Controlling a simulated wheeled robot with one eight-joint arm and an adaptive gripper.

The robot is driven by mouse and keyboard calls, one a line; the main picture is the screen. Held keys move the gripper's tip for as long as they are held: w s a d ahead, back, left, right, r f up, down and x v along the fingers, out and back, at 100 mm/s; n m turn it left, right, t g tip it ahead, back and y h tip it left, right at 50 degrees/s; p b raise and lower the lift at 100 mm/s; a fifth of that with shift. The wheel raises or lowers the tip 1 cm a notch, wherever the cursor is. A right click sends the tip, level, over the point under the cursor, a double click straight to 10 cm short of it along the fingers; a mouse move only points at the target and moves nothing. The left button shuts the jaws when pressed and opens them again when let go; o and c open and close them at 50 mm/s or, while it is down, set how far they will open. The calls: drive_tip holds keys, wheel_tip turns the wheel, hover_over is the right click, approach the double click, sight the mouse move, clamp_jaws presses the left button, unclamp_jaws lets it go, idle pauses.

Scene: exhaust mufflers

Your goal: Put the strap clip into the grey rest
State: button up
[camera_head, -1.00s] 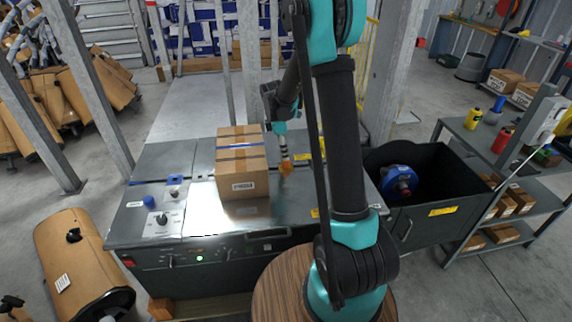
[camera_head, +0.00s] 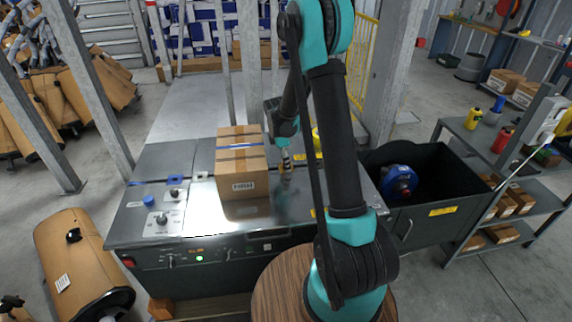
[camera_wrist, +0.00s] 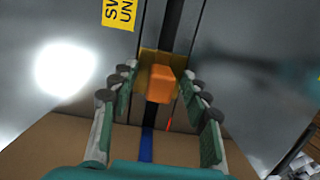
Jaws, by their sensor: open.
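An orange block (camera_wrist: 161,83), which I take to be the strap clip, shows in the wrist view between my fingers, against a darker yellow-brown piece. My gripper (camera_wrist: 158,92) is open, with a finger on each side of the orange block and visible gaps to it. In the head view my gripper (camera_head: 286,168) points down at the metal bench top, just right of the cardboard box; the orange block is hard to make out there. I cannot clearly identify the grey rest in either view.
A taped cardboard box (camera_head: 241,180) stands on the bench, close left of my gripper. A panel with knobs (camera_head: 160,222) is at the bench's left. A dark bin (camera_head: 440,205) holding a blue reel (camera_head: 399,181) stands right of the bench.

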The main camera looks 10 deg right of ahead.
drive_tip(key=shift+c, duration=0.4)
clamp_jaws()
wheel_tip(320, 180, up, 20)
idle(0.8)
